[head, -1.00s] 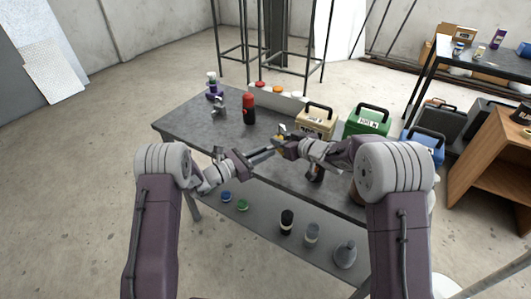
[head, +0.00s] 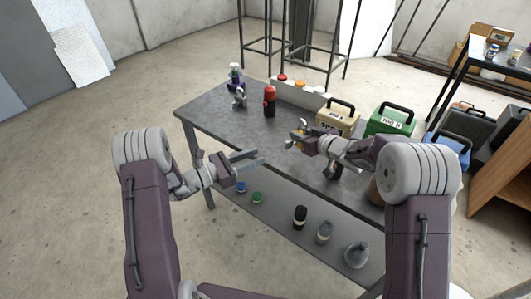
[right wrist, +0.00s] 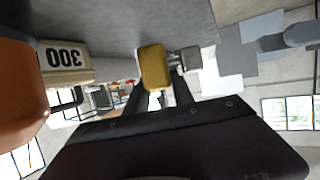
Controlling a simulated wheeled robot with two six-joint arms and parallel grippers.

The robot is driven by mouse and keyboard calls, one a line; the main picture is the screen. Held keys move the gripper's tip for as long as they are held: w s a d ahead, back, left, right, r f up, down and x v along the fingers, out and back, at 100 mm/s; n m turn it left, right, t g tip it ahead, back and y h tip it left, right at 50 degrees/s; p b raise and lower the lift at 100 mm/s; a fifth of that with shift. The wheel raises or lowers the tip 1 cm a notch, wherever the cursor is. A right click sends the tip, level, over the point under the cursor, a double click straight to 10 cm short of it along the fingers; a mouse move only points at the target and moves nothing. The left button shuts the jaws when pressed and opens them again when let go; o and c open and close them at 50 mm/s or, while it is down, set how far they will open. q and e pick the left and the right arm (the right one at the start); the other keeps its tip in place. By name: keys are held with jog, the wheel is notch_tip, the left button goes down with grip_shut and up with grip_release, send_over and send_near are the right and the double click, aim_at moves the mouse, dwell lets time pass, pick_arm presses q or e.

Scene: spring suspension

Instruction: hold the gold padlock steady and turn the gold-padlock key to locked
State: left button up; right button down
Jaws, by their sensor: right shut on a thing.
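The gold padlock (head: 300,139) is at the fingertips of my right gripper (head: 297,142), which is shut on it above the table. In the right wrist view the padlock shows as a gold block (right wrist: 153,66) with a grey piece beside it on the right. My left gripper (head: 250,161) is left of the padlock, clearly apart from it. Its two fingers are spread, with nothing between them. I cannot make out the key or its turn in either view.
The grey table (head: 210,107) holds a red bottle (head: 269,101), a beige case (head: 338,118) and a green case (head: 390,120). The beige case stands just behind my right gripper. Several bottles and caps sit on the lower shelf. The table's left part is mostly clear.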

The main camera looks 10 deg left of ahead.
dwell(0.3)
jog(key=c, duration=1)
grip_release()
